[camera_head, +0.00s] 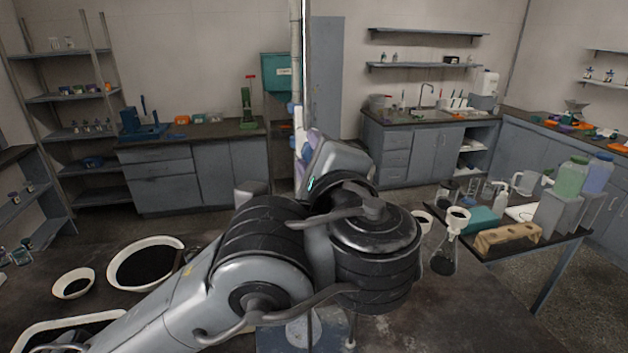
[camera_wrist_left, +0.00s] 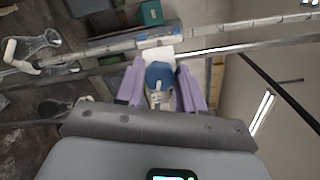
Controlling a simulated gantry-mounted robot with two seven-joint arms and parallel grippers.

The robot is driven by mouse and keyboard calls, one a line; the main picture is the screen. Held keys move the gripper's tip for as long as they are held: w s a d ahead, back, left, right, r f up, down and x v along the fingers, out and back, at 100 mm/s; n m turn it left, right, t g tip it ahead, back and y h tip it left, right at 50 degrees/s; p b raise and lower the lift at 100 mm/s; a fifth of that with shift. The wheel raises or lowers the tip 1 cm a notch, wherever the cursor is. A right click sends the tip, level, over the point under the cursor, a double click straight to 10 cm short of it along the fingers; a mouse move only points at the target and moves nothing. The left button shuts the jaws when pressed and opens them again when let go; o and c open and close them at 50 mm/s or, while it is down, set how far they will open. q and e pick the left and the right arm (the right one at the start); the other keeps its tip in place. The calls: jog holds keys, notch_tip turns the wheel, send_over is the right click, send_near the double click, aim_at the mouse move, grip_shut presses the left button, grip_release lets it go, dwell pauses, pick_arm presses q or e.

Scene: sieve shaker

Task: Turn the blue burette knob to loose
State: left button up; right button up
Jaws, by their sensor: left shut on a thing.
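The burette (camera_head: 296,60) stands upright behind my left arm in the head view; the arm hides its lower part. In the left wrist view its tube (camera_wrist_left: 210,48) crosses the picture sideways. The blue knob (camera_wrist_left: 157,73) sits between the two purple fingers of my left gripper (camera_wrist_left: 160,80), which is shut on it. In the head view only a little of the left gripper (camera_head: 298,140) shows, beside the burette and beyond my wrist. The knob is hidden there. My right gripper is in neither view.
An Erlenmeyer flask with a funnel (camera_head: 446,245) stands on the bench right of my arm. Dark-filled bowls (camera_head: 146,262) stand at the left. My arm hides the bench middle.

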pick_arm(q)
jog(key=n+b, duration=0.2)
jog(key=shift+n+b, duration=0.35)
jog(key=shift+n, duration=0.05)
dwell(0.4)
jog(key=o, duration=1)
